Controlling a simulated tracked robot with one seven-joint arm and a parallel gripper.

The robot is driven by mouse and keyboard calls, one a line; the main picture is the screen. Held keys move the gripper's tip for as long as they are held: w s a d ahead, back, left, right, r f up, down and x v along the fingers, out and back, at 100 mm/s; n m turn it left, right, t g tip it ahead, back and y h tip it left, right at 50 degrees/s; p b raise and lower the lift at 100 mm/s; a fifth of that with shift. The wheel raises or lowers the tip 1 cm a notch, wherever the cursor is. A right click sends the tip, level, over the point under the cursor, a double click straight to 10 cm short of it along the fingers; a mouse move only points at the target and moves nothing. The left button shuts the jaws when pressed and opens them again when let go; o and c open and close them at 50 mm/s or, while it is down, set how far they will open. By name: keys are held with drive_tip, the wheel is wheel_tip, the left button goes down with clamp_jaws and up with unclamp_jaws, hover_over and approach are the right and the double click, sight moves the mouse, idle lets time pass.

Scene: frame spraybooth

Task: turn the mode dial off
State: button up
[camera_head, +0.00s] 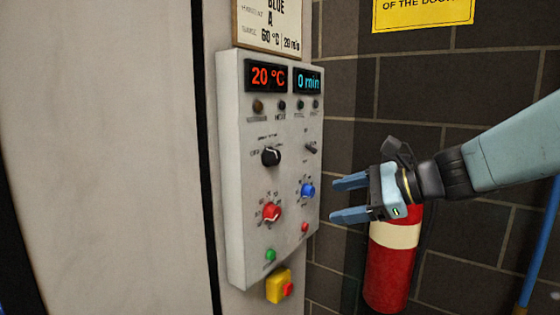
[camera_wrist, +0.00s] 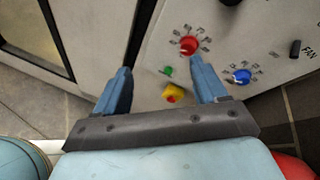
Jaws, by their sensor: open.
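The mode dial appears to be the black knob (camera_head: 270,156) on the upper left of the white control panel (camera_head: 235,190); its lettering is too small to read. A dark knob is cut off at the top edge of the wrist view. Below it is a red knob (camera_head: 271,212), also in the wrist view (camera_wrist: 188,45). A blue knob (camera_head: 307,190) is to its right, also in the wrist view (camera_wrist: 241,76). My gripper (camera_head: 340,199) is open and empty, to the right of the panel and apart from the knobs. In the wrist view its fingers (camera_wrist: 162,88) point toward the panel's lower part.
The panel displays (camera_head: 268,76) read 20 °C and 0 min. A fan switch (camera_head: 311,148) sits at upper right. A green button (camera_head: 270,255) and a yellow-and-red stop button (camera_head: 280,287) are low down. A fire extinguisher (camera_head: 388,268) stands below my gripper by the brick wall.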

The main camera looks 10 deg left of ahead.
sight(277, 159)
drive_tip(key=w+a+r+m+t+y, duration=0.3)
drive_tip(key=w+a+r+m, duration=0.1)
drive_tip(key=w+m, duration=0.45)
drive_tip(key=x, duration=1.3)
drive_tip(key=shift+w+a+r, duration=0.15)
drive_tip(key=shift+w+a, duration=0.1)
drive_tip(key=shift+w, duration=0.05)
drive_tip(key=shift+c, duration=0.4)
drive_tip(key=c, duration=0.9)
drive_tip(key=shift+r, duration=0.15)
drive_tip(key=shift+c, duration=0.5)
